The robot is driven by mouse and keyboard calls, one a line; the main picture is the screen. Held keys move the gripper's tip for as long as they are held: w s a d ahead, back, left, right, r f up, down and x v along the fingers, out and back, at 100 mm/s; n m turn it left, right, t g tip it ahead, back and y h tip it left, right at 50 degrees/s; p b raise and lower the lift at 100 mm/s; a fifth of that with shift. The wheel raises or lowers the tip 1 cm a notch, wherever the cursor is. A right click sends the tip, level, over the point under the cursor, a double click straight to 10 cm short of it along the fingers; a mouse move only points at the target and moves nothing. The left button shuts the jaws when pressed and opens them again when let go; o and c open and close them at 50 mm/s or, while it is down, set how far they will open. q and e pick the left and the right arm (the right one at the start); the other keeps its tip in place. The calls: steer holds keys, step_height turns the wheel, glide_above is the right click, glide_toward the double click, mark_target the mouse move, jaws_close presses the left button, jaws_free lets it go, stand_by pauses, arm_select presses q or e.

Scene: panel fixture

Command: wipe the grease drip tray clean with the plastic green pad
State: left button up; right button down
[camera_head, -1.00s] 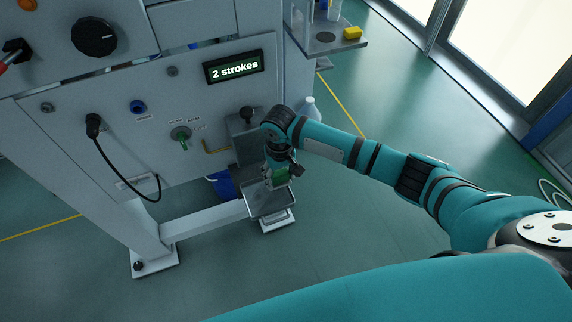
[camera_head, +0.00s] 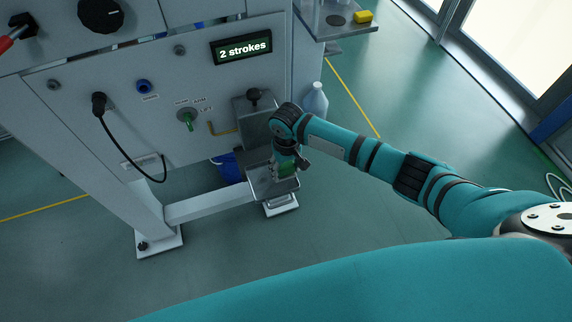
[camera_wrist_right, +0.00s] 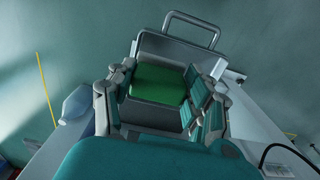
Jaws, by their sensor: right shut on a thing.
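The grease drip tray (camera_head: 262,187) is a grey metal tray low at the front of the panel fixture. It also shows in the right wrist view (camera_wrist_right: 160,45), with a bar handle at its far end. My right gripper (camera_head: 285,168) is over the tray and shut on the green pad (camera_head: 290,166). In the right wrist view the green pad (camera_wrist_right: 160,84) sits between the two fingers, over the tray. I cannot tell whether the pad touches the tray surface. The display (camera_head: 241,47) reads "2 strokes". My left gripper is not in view.
A blue bucket (camera_head: 228,167) stands behind the tray under the panel. A pale bottle (camera_head: 315,101) stands right of the fixture. A yellow block (camera_head: 363,16) lies on a side shelf (camera_head: 326,30). A black cable (camera_head: 128,151) hangs from the panel.

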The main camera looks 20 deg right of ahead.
steer(key=shift+f+b, duration=1.25)
steer(key=shift+f, duration=1.4)
steer(key=shift+f, duration=0.2)
steer(key=shift+a, duration=0.1)
